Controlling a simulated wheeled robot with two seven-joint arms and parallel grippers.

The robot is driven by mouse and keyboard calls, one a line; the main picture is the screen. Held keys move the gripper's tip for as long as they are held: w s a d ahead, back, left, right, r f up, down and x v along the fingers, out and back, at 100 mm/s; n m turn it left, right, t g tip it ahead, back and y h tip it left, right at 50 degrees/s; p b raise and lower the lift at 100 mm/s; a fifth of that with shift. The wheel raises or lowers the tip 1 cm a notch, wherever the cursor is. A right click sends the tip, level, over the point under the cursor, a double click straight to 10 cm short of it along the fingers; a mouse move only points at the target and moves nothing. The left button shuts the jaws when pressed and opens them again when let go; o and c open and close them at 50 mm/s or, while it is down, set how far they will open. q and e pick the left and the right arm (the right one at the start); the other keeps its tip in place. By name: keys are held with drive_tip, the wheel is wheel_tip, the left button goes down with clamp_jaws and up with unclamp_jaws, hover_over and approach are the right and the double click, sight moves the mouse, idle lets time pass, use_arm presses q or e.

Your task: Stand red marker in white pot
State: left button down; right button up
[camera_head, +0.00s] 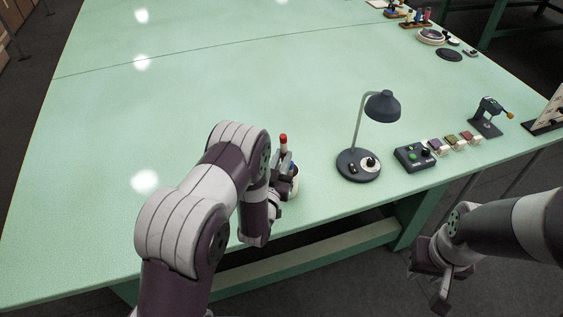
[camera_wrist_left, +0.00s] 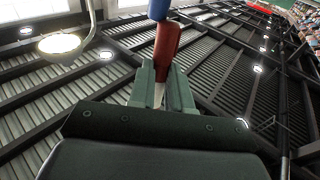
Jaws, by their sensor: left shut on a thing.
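The red marker (camera_head: 283,139) stands roughly upright, red end up, at my left gripper (camera_head: 284,168) in the head view. My left gripper is shut on it. In the left wrist view the red part of the marker (camera_wrist_left: 168,42) shows beyond the left gripper's fingers (camera_wrist_left: 163,88), with a pale part between them. The white pot (camera_head: 295,183) is beside the fingers near the front table edge, mostly hidden by the gripper. A small blue thing (camera_head: 291,168) shows at the pot. My right gripper (camera_head: 438,280) hangs off the front of the table; its opening is unclear.
A dark desk lamp (camera_head: 359,166) stands right of the pot. A control box (camera_head: 414,156), several small coloured blocks (camera_head: 452,143) and a dark clamp-like device (camera_head: 487,118) follow to the right. The green table (camera_head: 190,100) is clear behind and left of my left arm.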

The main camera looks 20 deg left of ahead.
use_arm(q)
drive_tip(key=shift+g, duration=0.8)
drive_tip(key=f, duration=0.2)
drive_tip(key=s+f, duration=0.1)
drive_tip(key=f, duration=0.1)
use_arm(e)
drive_tip(key=shift+w+f, duration=0.2)
drive_tip(key=shift+f, duration=0.05)
use_arm(q)
drive_tip(key=c, duration=1)
unclamp_jaws()
drive_tip(key=shift+w+f, duration=0.1)
drive_tip(key=shift+w, duration=0.05)
drive_tip(key=shift+w+a+f, duration=0.2)
drive_tip(key=shift+w, duration=0.5)
drive_tip(key=s, duration=0.4)
drive_tip(key=s+b, duration=0.1)
drive_tip(key=s, duration=0.3)
drive_tip(key=s+b, duration=0.1)
drive_tip(key=s, duration=0.3)
drive_tip(key=shift+s+a, duration=0.25)
drive_tip(key=shift+a, duration=0.1)
use_arm(e)
drive_tip(key=f, duration=0.1)
drive_tip(key=w+f, duration=0.1)
drive_tip(key=shift+a+f, duration=0.15)
drive_tip(key=shift+f, duration=0.15)
